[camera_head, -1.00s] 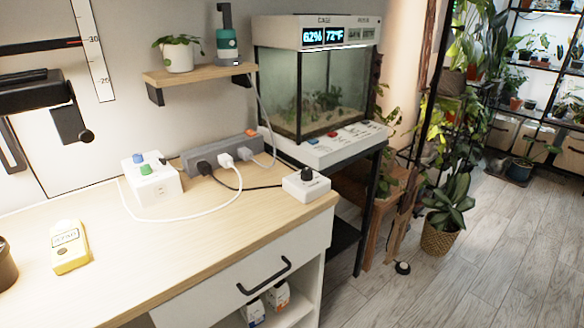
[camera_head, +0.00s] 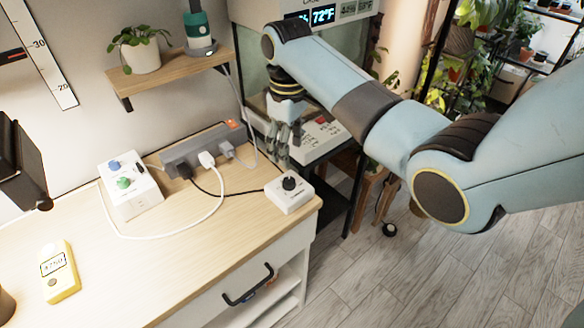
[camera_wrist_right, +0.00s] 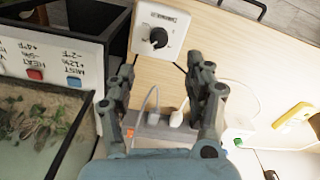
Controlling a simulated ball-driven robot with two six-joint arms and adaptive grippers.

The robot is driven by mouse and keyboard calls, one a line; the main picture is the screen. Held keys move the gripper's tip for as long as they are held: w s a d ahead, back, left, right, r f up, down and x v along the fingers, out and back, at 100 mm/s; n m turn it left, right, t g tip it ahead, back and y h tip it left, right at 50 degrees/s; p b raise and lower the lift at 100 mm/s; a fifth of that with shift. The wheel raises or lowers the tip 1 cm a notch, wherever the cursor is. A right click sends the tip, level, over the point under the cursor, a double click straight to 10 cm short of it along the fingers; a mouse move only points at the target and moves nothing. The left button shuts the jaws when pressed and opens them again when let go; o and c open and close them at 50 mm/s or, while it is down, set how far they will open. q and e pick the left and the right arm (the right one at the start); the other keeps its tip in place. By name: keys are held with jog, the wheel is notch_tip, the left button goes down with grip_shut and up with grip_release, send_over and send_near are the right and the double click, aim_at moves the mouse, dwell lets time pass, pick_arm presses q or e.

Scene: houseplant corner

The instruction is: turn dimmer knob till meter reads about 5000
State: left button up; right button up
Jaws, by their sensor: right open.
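The white dimmer box (camera_head: 290,192) with a black knob (camera_head: 289,183) sits at the right front corner of the wooden bench. In the right wrist view the box (camera_wrist_right: 172,19) and its knob (camera_wrist_right: 158,37) show beyond the fingertips. My right gripper (camera_head: 285,146) hangs just behind the box, apart from the knob, over the gap beside the tank stand. Its fingers are spread and empty in the right wrist view. The yellow meter (camera_head: 61,272) lies at the bench's left, its display showing four digits, perhaps 4750. My left gripper is not in view.
A white box (camera_head: 131,190) with blue and green knobs and a grey power strip (camera_head: 190,150) stand behind, left of the dimmer. A white cable (camera_head: 160,237) loops across the bench. A shelf (camera_head: 165,77) holds a potted plant. The front middle of the bench is clear.

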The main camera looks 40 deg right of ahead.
aim_at(289, 181)
notch_tip(289, 181, down, 9)
jog(key=shift+f+b, duration=0.2)
jog(key=shift+b, duration=0.2)
jog(key=shift+d+f, duration=0.1)
jog(key=shift+f, duration=0.3)
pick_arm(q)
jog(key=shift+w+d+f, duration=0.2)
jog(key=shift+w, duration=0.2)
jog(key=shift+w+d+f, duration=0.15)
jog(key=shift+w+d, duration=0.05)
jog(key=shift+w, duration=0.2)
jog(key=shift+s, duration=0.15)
pick_arm(e)
jog(key=shift+c, duration=0.2)
grip_shut()
jog(key=shift+r+m+p, duration=0.2)
jog(key=shift+m+p, duration=0.2)
jog(key=shift+p, duration=0.3)
jog(key=shift+m+p, duration=0.3)
jog(key=shift+f, duration=0.2)
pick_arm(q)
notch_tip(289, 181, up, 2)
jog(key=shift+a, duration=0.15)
